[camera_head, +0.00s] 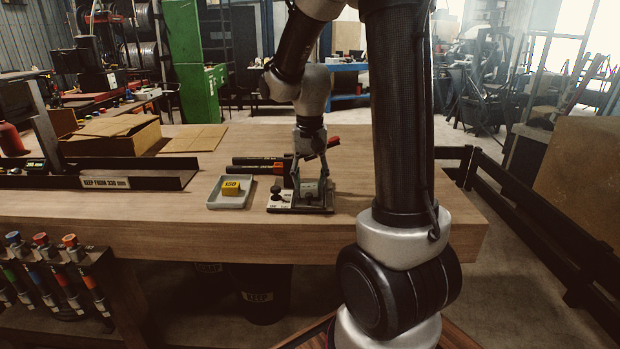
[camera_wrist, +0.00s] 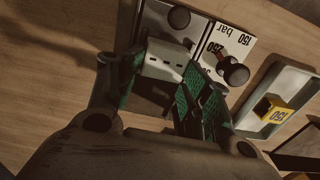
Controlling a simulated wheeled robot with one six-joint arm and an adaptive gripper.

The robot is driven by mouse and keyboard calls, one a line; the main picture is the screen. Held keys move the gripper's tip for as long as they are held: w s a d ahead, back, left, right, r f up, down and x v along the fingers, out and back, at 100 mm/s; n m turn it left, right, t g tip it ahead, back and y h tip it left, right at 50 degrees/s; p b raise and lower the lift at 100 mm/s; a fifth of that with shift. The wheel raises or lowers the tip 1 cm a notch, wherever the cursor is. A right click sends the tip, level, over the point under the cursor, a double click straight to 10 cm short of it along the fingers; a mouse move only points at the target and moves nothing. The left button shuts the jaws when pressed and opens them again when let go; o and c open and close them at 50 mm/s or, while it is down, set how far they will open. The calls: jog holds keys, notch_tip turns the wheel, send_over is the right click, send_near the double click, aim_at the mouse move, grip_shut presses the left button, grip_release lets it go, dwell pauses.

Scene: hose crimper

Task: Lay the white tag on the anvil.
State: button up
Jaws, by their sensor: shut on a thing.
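My gripper (camera_head: 312,190) points down over the right part of the crimper's dark base plate (camera_head: 303,210). In the wrist view its green-padded fingers (camera_wrist: 166,82) are shut on a pale block with dark marks, which looks like the white tag (camera_wrist: 166,63). The tag is close above the dark plate; I cannot tell whether it touches. The anvil cannot be made out clearly, with fingers and tag covering that spot.
A grey tray (camera_head: 230,203) holding a yellow tag (camera_head: 231,188) stands just left of the crimper. Black and red rods (camera_head: 258,163) lie behind. The bench right of the crimper is mostly clear.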

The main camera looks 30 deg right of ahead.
jog(key=shift+s, duration=0.15)
jog(key=shift+c, duration=0.9)
jog(key=shift+r, duration=0.15)
jog(key=shift+c, duration=0.4)
jog(key=shift+r, duration=0.15)
jog(key=shift+r, duration=0.1)
jog(key=shift+s+f, duration=0.1)
jog(key=shift+f, duration=0.35)
jog(key=shift+o, duration=0.8)
jog(key=shift+a+f, duration=0.1)
jog(key=shift+f, duration=0.05)
jog(key=o, duration=1.1)
jog(key=shift+c, duration=0.2)
jog(key=shift+r, duration=0.2)
